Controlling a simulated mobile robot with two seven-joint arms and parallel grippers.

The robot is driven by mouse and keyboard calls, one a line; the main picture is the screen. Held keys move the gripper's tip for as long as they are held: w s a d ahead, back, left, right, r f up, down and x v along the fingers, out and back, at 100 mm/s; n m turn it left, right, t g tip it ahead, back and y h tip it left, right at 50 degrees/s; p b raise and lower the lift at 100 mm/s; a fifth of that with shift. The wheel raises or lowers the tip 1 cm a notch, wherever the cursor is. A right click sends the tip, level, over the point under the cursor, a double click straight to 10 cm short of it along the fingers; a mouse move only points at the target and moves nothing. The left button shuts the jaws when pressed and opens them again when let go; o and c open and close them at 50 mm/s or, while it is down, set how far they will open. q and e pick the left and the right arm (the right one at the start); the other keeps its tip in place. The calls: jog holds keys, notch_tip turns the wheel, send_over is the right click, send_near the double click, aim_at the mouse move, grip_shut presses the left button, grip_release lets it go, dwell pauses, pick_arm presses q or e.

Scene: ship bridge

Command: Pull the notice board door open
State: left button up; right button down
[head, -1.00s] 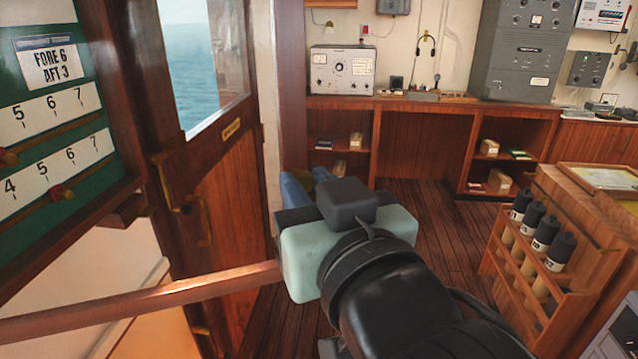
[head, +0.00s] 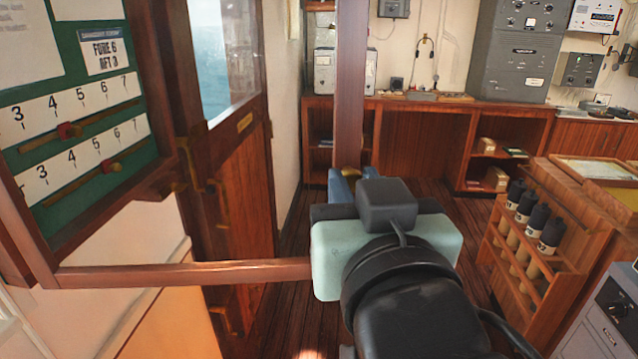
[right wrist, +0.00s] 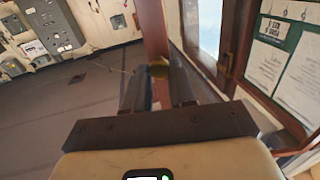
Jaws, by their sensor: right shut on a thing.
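The green notice board (head: 72,70) is at the left of the head view, with scales and paper sheets. Its framed door (head: 350,90) stands swung well out from it: the upright edge shows right of centre, and the bottom rail runs back to the board's left side. My right gripper (head: 347,185) is at that upright edge. In the right wrist view a brass knob (right wrist: 160,69) sits between its fingers, in front of the door's upright; the gripper is shut on it. My left gripper is not in view.
A wooden cabin door (head: 240,180) with a window stands behind the notice board door. A wooden rack (head: 530,270) with dark-topped cylinders is close on the right. Shelves and a counter (head: 430,105) with radio gear line the back wall. Open plank floor lies between.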

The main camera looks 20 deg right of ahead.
jog(key=shift+s, duration=0.1)
dwell(0.3)
jog(key=c, duration=1)
grip_release()
jog(key=shift+o, duration=0.2)
jog(key=shift+s, duration=0.1)
